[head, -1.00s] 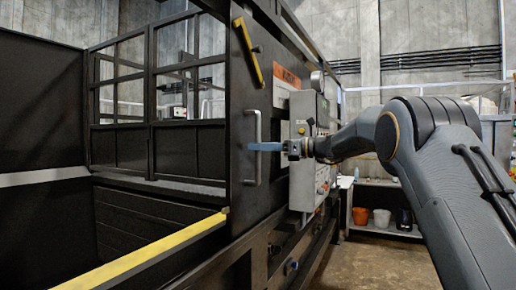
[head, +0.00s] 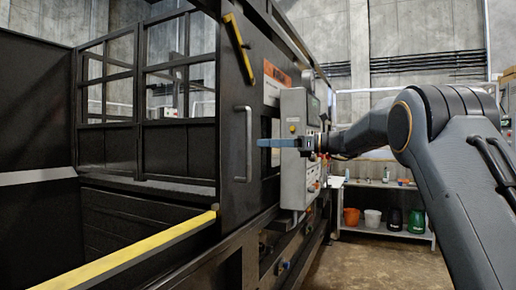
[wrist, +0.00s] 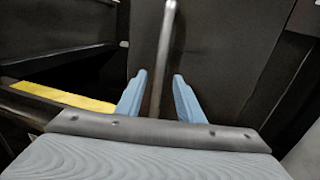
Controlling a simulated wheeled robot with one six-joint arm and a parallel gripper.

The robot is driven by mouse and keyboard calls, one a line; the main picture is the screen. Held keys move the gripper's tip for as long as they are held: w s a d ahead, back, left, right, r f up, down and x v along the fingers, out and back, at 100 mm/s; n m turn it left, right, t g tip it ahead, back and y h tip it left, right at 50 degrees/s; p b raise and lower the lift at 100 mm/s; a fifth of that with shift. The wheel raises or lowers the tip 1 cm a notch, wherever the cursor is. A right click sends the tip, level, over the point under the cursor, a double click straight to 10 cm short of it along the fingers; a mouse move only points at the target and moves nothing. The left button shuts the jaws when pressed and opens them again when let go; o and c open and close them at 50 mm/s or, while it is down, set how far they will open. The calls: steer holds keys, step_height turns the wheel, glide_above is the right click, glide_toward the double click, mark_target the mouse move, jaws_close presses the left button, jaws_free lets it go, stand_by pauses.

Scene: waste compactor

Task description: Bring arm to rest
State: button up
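My gripper (head: 260,143) points left at the compactor door, just right of the upright metal door handle (head: 249,145). In the head view, a small gap shows between the fingertips and the handle. In the wrist view, the two blue fingers of my gripper (wrist: 159,76) are apart with nothing held between them. The handle (wrist: 166,35) shows beyond and in line with the gap between them. My arm reaches in from the right, bent at the elbow.
A yellow-edged rail (head: 140,252) crosses the lower left. A shelf (head: 385,234) with buckets stands at the back right. Concrete floor (head: 375,268) lies open between the machine and my arm.

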steer(key=shift+s+d, duration=0.1)
steer(key=shift+d, duration=0.4)
steer(key=s+d+f+n+h, duration=0.2)
steer(key=s+f+h, duration=0.15)
steer(key=f, duration=0.55)
steer(key=s+d+f+n+h, duration=0.1)
steer(key=s+f+h, duration=0.3)
steer(key=f, duration=0.5)
steer(key=s+d+f+n+h, duration=0.2)
steer(key=s+f, duration=0.4)
steer(key=f, duration=0.4)
steer(key=s+d+f+n+h, duration=0.2)
steer(key=s+d+f+n, duration=0.2)
steer(key=s, duration=0.5)
steer(key=s+d+f+n+g+h, duration=0.1)
steer(key=s+d+f+n+h, duration=0.2)
steer(key=s+d+f+n, duration=0.2)
steer(key=s+d+f+n+g+h, duration=0.1)
steer(key=s+d+f+n+h, duration=0.2)
steer(key=s+f, duration=0.6)
steer(key=s+d+n, duration=0.2)
steer(key=s+n, duration=0.1)
steer(key=s, duration=0.1)
steer(key=shift+s+d, duration=0.15)
steer(key=shift+s, duration=0.25)
